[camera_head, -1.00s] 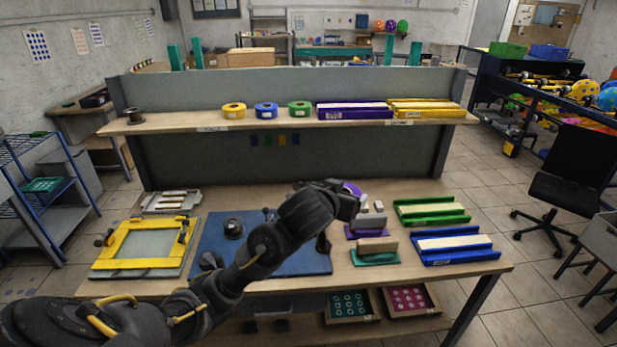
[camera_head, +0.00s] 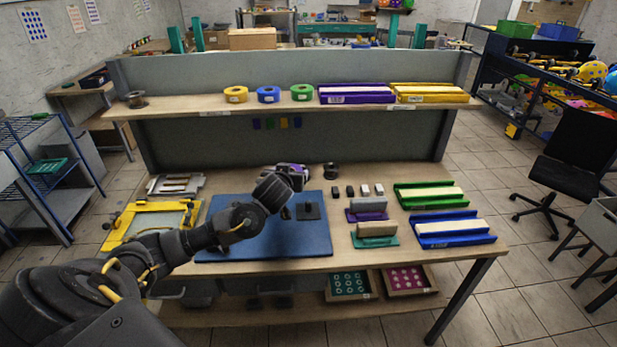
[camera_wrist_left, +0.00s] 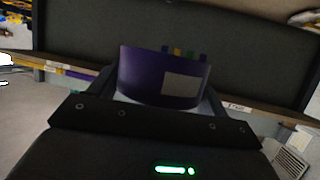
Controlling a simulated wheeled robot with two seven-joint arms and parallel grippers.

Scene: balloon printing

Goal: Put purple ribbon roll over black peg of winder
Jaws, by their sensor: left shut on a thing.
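My left gripper (camera_head: 285,171) is shut on the purple ribbon roll (camera_head: 299,172), held above the back part of the blue mat (camera_head: 290,240). In the left wrist view the purple roll (camera_wrist_left: 145,72) sits between the two fingers, its curved side with a pale label facing the camera. A black square plate with a small upright part (camera_head: 307,211) lies on the mat, below and in front of the roll. My right gripper is not in view.
A small black round item (camera_head: 331,171) stands behind the mat. Yellow (camera_head: 236,94), blue (camera_head: 268,95) and green (camera_head: 302,92) rolls sit on the shelf (camera_head: 200,106). A yellow frame (camera_head: 150,212) lies left; stamps (camera_head: 375,234) and green and blue trays (camera_head: 452,229) lie right.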

